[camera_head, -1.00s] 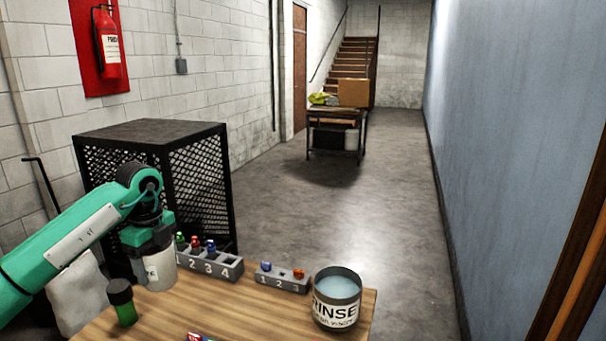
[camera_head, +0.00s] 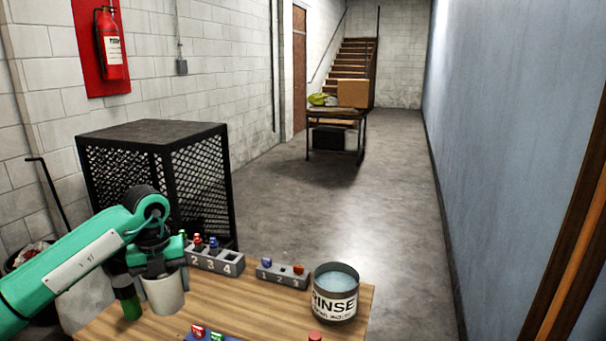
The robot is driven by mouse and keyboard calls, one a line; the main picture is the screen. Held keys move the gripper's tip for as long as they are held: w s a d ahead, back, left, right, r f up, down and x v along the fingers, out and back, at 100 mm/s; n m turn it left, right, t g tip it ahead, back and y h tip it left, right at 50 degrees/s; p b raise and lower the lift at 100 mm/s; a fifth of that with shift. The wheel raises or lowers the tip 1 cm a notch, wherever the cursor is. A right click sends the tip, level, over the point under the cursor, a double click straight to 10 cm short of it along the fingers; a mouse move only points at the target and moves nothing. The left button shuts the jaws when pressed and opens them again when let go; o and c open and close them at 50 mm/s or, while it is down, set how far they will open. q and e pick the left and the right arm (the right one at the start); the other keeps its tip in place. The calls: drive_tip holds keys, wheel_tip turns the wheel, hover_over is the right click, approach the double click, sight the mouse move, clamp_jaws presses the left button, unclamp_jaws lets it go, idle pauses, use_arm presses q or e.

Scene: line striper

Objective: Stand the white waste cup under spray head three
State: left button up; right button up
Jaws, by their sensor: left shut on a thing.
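The white waste cup (camera_head: 165,293) is upright in my left gripper (camera_head: 157,270), which is shut on it from above and behind, over the left part of the wooden table. Whether the cup touches the table I cannot tell. The arm hides part of the numbered rack (camera_head: 216,262), where 2, 3 and 4 show. Which fixture holds spray head three is not clear to me. My right gripper is not in view.
A dark green bottle (camera_head: 130,305) stands just left of the cup, partly hidden. The rinse pot (camera_head: 335,292) stands at the table's right. Small coloured pieces (camera_head: 207,334) lie at the front edge. A black mesh cage (camera_head: 200,180) stands behind. The wooden tabletop (camera_head: 250,310) is clear mid-table.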

sight(171, 312)
use_arm(q)
drive_tip(key=s+m, duration=0.1)
drive_tip(key=m, duration=0.1)
drive_tip(key=d+f+m, duration=0.1)
drive_tip(key=m, duration=0.1)
drive_tip(key=s+f+m, duration=0.1)
drive_tip(key=m, duration=0.2)
drive_tip(key=shift+s+d+f, duration=0.2)
drive_tip(key=shift+s+d, duration=0.1)
drive_tip(key=shift+d, duration=0.05)
drive_tip(key=s+d+f+m, duration=0.2)
drive_tip(key=s+m, duration=0.3)
drive_tip(key=m, duration=0.6)
drive_tip(key=s+d+f+m+p, duration=0.1)
drive_tip(key=s+m, duration=0.4)
drive_tip(key=m, duration=0.6)
drive_tip(key=s+d+f+m, duration=0.4)
drive_tip(key=s+f+m, duration=0.1)
drive_tip(key=m, duration=0.6)
drive_tip(key=shift+s+f+m+p, duration=0.3)
drive_tip(key=shift+p, duration=0.05)
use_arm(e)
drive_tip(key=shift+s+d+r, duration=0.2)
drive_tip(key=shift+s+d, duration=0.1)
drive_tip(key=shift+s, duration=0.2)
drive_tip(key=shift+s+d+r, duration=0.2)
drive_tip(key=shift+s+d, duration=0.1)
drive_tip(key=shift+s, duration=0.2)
